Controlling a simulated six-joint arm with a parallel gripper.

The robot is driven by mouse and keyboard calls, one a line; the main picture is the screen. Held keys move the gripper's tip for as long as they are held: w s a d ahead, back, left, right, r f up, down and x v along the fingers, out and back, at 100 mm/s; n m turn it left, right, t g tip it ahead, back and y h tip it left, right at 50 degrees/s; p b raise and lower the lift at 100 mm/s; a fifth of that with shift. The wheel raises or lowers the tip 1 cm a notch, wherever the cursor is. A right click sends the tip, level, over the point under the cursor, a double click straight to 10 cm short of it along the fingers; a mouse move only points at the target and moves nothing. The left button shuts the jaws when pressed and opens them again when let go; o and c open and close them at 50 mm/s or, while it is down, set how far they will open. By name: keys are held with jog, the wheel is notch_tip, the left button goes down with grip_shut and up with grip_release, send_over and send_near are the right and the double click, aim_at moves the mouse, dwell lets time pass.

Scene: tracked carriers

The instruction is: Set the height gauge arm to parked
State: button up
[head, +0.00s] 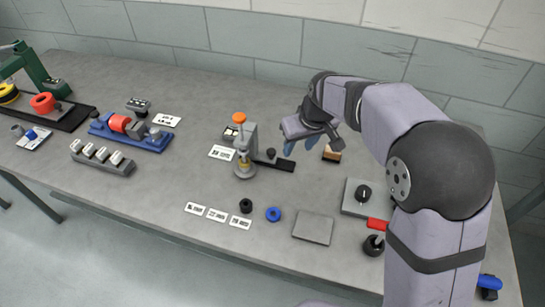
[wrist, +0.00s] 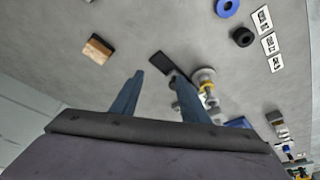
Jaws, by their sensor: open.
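The height gauge (head: 246,142) is a grey upright on a round base with a yellow band, near the middle of the table. A dark flat strip (head: 284,164) extends right from it; I cannot tell whether this is its arm or its base. In the wrist view the gauge (wrist: 205,82) is partly hidden behind my right finger, and the dark strip (wrist: 168,64) lies beyond the fingers. My gripper (head: 289,144) is open and empty, right of the gauge and above the table. It also shows in the wrist view (wrist: 162,88), its fingers apart with nothing between them.
A wood-and-black block (head: 332,154) lies right of my gripper. A white card (head: 222,152) and an orange-topped item (head: 239,118) are close to the gauge. Black (head: 246,205) and blue (head: 273,214) rings and a grey plate (head: 313,228) lie in front.

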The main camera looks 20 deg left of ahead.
jog(key=n, duration=0.1)
send_near(272, 151)
jog(key=shift+y, duration=0.4)
jog(key=shift+d+p+x, duration=0.1)
jog(key=shift+p+x, duration=0.2)
jog(key=shift+x, duration=1.7)
jog(key=shift+d+p+x, duration=0.15)
jog(key=shift+p+x, duration=0.15)
jog(key=shift+x, duration=1.75)
grip_shut()
jog(key=d+b, duration=0.4)
jog(key=d, duration=0.7)
jog(key=shift+d, duration=0.25)
